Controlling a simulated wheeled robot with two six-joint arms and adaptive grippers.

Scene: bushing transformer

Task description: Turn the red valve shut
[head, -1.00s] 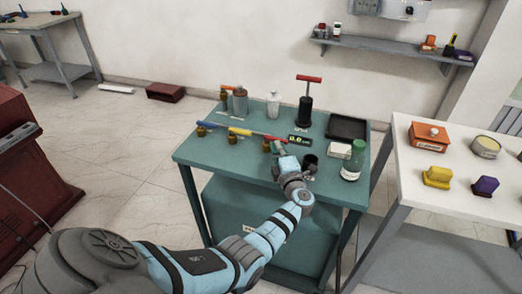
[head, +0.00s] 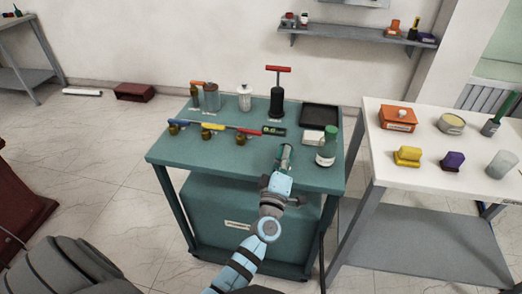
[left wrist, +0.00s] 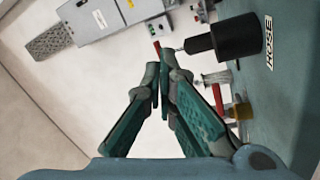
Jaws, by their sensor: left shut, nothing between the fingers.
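The red valve (head: 249,131) is on the teal table, a brass body with a red lever lying across its top, pointing right. It is the rightmost of three valves in a row. In the left wrist view, a brass body with a red lever (left wrist: 218,125), apparently this valve, is partly behind the right finger. My left gripper (head: 286,149) is shut and empty above the table, to the right of the red valve and apart from it. In the left wrist view its fingertips (left wrist: 160,60) meet. My right gripper is not in view.
A yellow valve (head: 213,127) and a blue valve (head: 180,122) stand left of the red one. A small display (head: 273,131) is just right of its lever. A black pump (head: 277,98) stands behind, a green-capped jar (head: 326,146) to the gripper's right. The table's front left is clear.

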